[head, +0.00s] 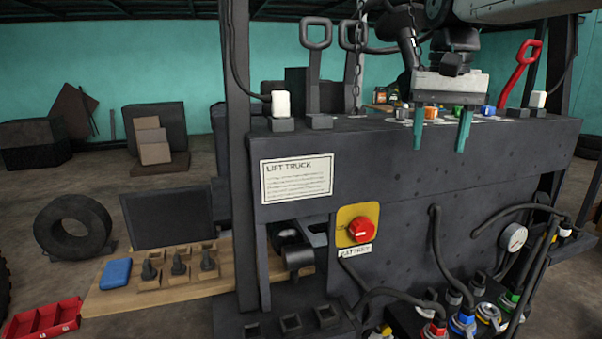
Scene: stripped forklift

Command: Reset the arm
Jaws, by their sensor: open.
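My gripper (440,130) hangs at the upper right of the head view, with its two teal fingers pointing down. The fingers stand apart with nothing between them, in front of the top edge of the dark forklift body (400,185). My arm comes in from the top right above it. I cannot tell how far the fingertips are from the panel face.
A red lever (520,72) and several coloured buttons stand near my gripper. Grey handles (314,65) and a hanging chain (358,60) are to the left. Below are a red knob (361,229), a gauge (513,238), hoses and coloured connectors. A wooden board (130,298) lies lower left.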

